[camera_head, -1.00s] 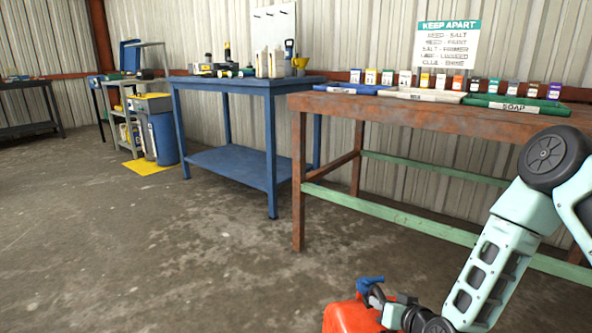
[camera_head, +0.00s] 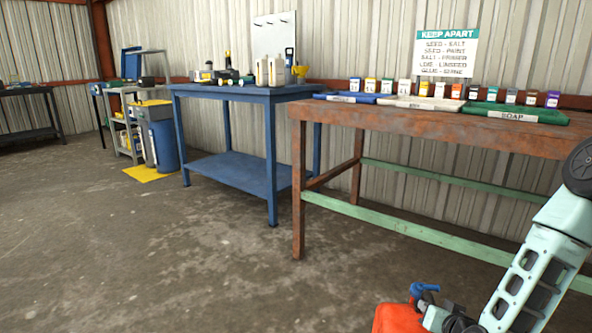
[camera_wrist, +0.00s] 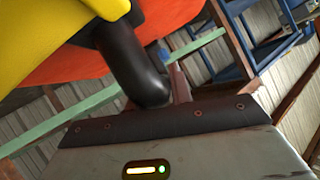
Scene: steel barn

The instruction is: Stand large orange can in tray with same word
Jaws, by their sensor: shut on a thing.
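An orange can (camera_head: 398,318) with a blue cap shows at the bottom of the head view, cut off by the frame edge. My gripper (camera_head: 436,314) is shut on it, and the can is held off the floor in front of the rusty bench. In the wrist view the orange can (camera_wrist: 130,60) fills the upper left, with a yellow part and a black handle by the gripper. Any word on the can is not readable. On the bench are a blue tray (camera_head: 345,99), a white tray (camera_head: 420,103) and a green tray (camera_head: 515,114) labelled SOAP. The blue tray's label is too small to read surely.
The rusty bench (camera_head: 400,120) has a bare front strip. Several small coloured cans stand behind the trays below a KEEP APART sign (camera_head: 447,51). A blue table (camera_head: 235,92) with bottles and tools stands left. The concrete floor between is clear.

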